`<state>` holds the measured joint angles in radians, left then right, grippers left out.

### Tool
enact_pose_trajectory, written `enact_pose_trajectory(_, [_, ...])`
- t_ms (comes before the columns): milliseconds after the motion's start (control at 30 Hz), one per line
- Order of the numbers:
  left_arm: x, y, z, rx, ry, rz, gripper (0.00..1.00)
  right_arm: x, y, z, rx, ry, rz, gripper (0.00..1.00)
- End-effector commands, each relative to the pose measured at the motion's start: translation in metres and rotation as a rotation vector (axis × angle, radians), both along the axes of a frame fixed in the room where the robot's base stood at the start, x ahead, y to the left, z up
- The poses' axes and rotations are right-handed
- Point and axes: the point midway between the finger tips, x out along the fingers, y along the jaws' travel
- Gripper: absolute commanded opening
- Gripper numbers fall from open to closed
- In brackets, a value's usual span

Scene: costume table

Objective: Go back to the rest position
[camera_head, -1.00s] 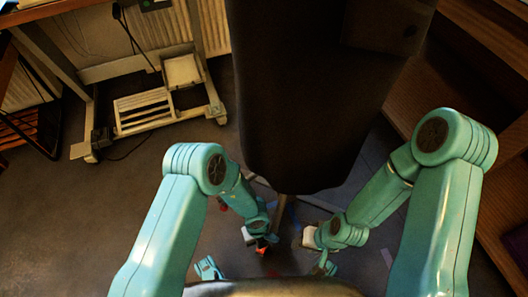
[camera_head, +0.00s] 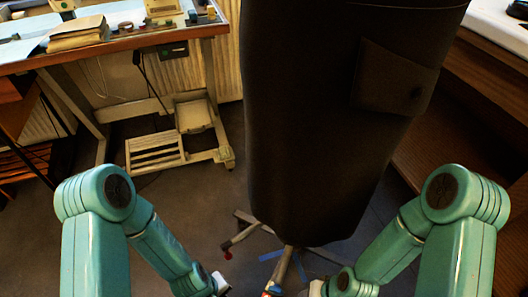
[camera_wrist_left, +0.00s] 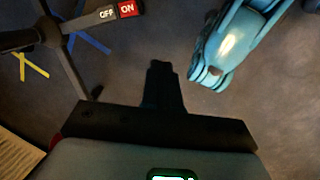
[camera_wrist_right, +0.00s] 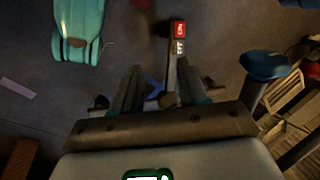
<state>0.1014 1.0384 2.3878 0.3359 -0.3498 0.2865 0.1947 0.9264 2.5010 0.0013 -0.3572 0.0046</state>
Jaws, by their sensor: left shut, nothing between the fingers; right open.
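My left gripper (camera_wrist_left: 160,75) is shut and empty; its black fingers meet over bare floor in the left wrist view. My right gripper (camera_wrist_right: 158,88) is open and empty, its two fingers apart in the right wrist view. In the head view both arms reach down toward the bottom edge, and the fingers are cut off or too small to see. The left arm (camera_head: 155,240) is at lower left, the right arm (camera_head: 395,245) at lower right. Both grippers hang low, clear of the dark garment (camera_head: 310,130).
The dark garment hangs in the centre on a stand with spread legs (camera_head: 287,265). A table (camera_head: 130,42) with small items stands at the back left, with a white-framed base (camera_head: 155,155) below. Wooden shelving (camera_head: 460,90) is on the right. Grey floor (camera_head: 190,215) is open between.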

Motion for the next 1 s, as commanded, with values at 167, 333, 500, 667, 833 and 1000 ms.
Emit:
enact_pose_trajectory(167, [-0.021,0.002,0.023,-0.079,-0.136,-0.449,0.0,0.0,0.0,0.0,0.0,0.0,0.0,0.43])
enact_pose_trajectory(333, [-0.023,0.0,0.077,-0.089,-0.161,-0.518,0.0,-0.001,0.001,0.051,0.0,0.001,0.005,0.43])
enact_pose_trajectory(500, [-0.023,0.0,0.128,-0.089,-0.161,-0.516,0.0,-0.003,0.003,0.101,0.002,0.005,0.01,0.43])
enact_pose_trajectory(667, [-0.023,0.0,0.193,-0.089,-0.16,-0.514,0.0,-0.005,0.004,0.166,0.004,0.008,0.018,0.43])
enact_pose_trajectory(833, [-0.022,0.0,0.269,-0.088,-0.159,-0.515,0.0,-0.007,0.006,0.241,0.005,0.012,0.027,0.43])
enact_pose_trajectory(1000, [-0.023,0.0,0.323,-0.088,-0.159,-0.514,0.0,-0.008,0.008,0.294,0.006,0.015,0.033,0.43])
